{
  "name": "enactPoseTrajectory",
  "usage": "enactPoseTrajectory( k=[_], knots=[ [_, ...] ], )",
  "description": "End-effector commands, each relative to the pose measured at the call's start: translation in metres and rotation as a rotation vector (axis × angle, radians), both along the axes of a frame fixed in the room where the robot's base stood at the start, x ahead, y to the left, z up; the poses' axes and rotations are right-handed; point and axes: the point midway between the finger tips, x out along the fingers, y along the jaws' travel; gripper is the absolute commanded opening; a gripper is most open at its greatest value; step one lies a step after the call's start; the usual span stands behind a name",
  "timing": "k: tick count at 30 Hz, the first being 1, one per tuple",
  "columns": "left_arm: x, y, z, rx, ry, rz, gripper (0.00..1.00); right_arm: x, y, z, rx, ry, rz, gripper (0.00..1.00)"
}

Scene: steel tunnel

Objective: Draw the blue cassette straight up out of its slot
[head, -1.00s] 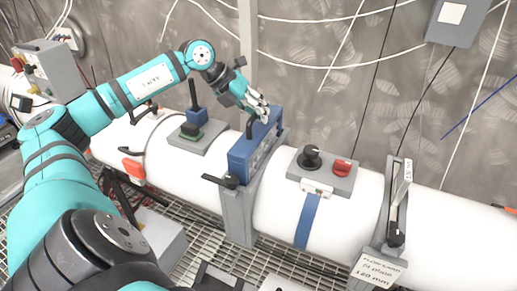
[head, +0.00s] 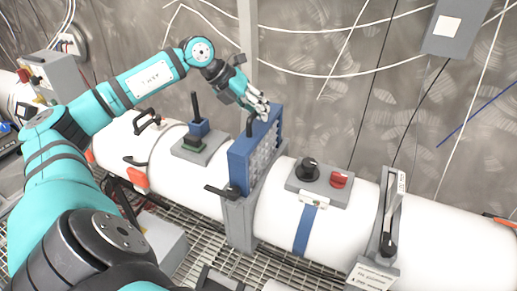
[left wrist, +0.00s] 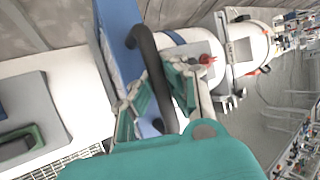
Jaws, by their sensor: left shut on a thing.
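The blue cassette (head: 240,167) stands upright in the grey slot frame (head: 240,222) on the white pipe. Much of its ribbed side face shows above the frame, and its lower edge is hidden in or behind the frame. My left gripper (head: 261,111) is at the cassette's top and shut on its black handle. In the left wrist view the black handle (left wrist: 147,65) passes between the fingers (left wrist: 160,95), with the blue cassette (left wrist: 118,40) behind. My right gripper is not in view.
A black clamp lever (head: 221,192) sticks out at the frame's front. A vertical post (head: 248,45) rises behind.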

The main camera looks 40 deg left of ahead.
Motion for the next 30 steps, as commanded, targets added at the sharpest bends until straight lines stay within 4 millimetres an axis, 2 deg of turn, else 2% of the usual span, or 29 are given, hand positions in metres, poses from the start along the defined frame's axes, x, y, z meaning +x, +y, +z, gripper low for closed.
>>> enactPoseTrajectory(
  k=[5, 16, 30],
  knots=[
    [0.001, 0.000, 0.005, -0.001, -0.004, 0.002, 0.00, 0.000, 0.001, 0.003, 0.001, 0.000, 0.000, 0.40],
    [0.001, 0.000, 0.030, -0.001, -0.005, 0.002, 0.00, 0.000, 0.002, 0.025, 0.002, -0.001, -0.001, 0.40],
    [0.001, 0.000, 0.057, -0.002, -0.007, 0.000, 0.00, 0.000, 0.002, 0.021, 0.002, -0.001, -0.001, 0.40]
  ],
)
